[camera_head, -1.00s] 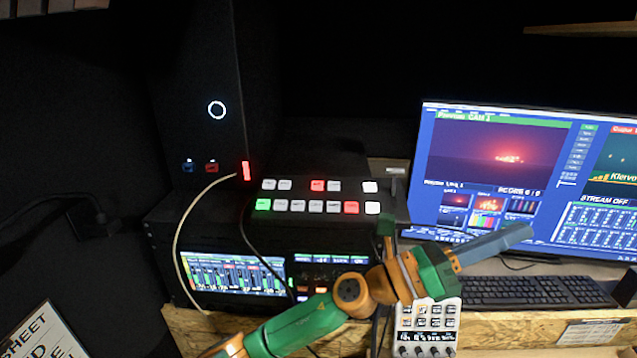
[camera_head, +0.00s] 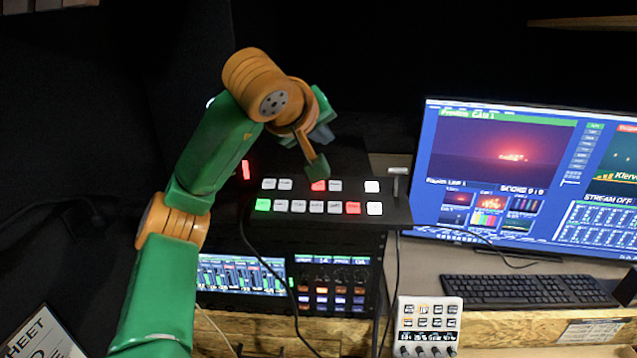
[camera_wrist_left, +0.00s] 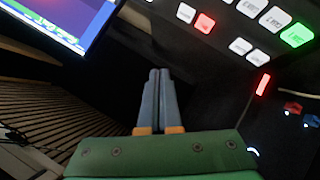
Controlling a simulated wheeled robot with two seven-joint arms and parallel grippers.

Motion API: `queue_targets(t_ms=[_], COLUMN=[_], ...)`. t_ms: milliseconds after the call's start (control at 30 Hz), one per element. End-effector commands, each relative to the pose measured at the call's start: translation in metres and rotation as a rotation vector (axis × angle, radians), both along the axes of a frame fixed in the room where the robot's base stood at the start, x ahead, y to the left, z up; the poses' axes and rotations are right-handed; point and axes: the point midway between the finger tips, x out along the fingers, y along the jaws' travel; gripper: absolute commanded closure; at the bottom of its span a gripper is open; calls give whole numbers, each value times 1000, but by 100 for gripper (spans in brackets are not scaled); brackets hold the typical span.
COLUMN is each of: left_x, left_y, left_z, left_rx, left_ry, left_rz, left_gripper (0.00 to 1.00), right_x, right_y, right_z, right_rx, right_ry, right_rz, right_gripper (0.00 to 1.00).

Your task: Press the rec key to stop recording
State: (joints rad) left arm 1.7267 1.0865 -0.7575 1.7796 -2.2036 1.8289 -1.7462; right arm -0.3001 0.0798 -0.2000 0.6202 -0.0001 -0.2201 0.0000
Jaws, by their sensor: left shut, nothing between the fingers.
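The black switcher panel (camera_head: 225,222) carries two rows of lit keys. A red key (camera_head: 319,185) is lit in its upper row, and it also shows in the left wrist view (camera_wrist_left: 204,23). A second red key (camera_head: 352,208) is lit in the lower row. Their labels are too small to read, so I cannot tell which is rec. My left gripper (camera_head: 322,134) is above and behind the panel, partly hidden by its own wrist. In the left wrist view its fingers (camera_wrist_left: 159,75) are shut and empty, apart from the keys. My right gripper is out of view.
A monitor (camera_head: 500,160) stands at the right with a keyboard (camera_head: 525,290) before it. A slider lever (camera_head: 397,180) is at the panel's right end. A small keypad device (camera_head: 428,318) sits at the front. Cables hang over the rack (camera_head: 330,285).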

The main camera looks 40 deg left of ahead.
Motion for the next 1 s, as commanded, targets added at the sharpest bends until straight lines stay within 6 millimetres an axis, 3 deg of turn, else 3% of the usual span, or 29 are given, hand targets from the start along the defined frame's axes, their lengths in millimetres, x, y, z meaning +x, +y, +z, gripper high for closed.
queue_targets(t_ms=[133,567,1000], left_x=[-8,-7,2], left_y=[11,12,19], left_z=[4,0,-57], left_rx=[22,21,20], left_ry=[7,7,6], left_rz=[38,39,39], left_gripper=[100,100,100], right_x=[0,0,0], right_y=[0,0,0], right_z=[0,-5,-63], right_rx=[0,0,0], right_ry=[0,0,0], right_rz=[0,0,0], right_gripper=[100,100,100])
